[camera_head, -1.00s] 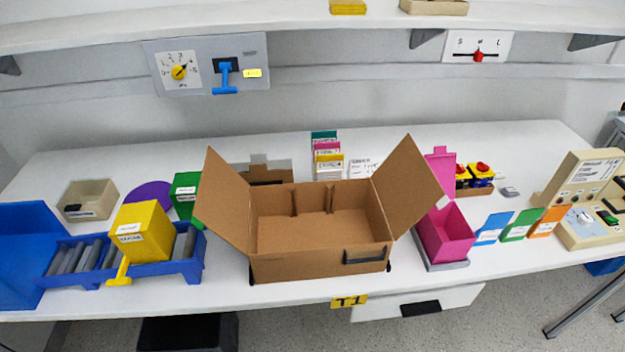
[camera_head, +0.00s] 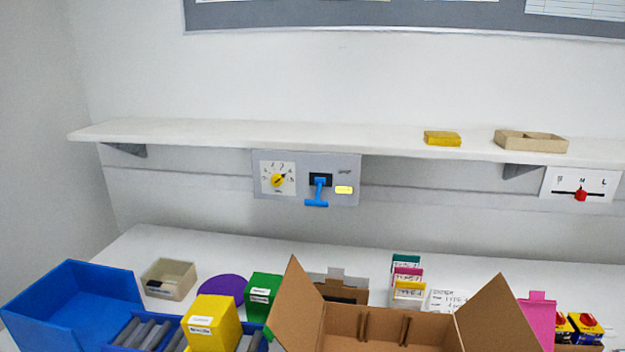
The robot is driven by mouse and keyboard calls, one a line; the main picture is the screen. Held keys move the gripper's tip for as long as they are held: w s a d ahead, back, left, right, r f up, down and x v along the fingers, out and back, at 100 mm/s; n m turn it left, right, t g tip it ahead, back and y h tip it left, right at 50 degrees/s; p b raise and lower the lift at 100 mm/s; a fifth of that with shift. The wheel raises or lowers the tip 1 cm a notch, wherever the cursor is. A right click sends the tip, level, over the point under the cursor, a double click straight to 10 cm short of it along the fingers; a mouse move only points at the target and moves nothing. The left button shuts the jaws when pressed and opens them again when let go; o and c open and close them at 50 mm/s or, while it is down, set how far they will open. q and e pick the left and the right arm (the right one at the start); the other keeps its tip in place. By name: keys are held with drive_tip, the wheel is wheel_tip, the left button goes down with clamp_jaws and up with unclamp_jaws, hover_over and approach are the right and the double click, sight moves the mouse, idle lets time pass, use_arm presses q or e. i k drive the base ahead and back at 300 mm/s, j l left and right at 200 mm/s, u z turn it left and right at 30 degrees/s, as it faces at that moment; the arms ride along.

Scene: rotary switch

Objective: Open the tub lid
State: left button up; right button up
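No thing in view is clearly marked as the tub. A pink container (camera_head: 537,318) shows at the lower right, with only its upright pink panel in view behind the cardboard flap; its body is cut off by the frame's bottom edge. A large blue open bin (camera_head: 75,300) sits at the lower left, with no lid on its top. Neither of my grippers is in view.
An open cardboard box (camera_head: 365,325) with spread flaps stands at the front middle. A yellow box (camera_head: 212,325), a green box (camera_head: 263,296) and a beige bin (camera_head: 169,280) are left of it. A wall shelf (camera_head: 300,136) overhangs the dial panel (camera_head: 335,190).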

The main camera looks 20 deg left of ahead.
sight(151, 283)
drive_tip(key=u, duration=1.75)
drive_tip(key=j+z, duration=0.2)
drive_tip(key=k+j+z, duration=0.1)
drive_tip(key=j+z, duration=0.15)
drive_tip(key=j, duration=0.15)
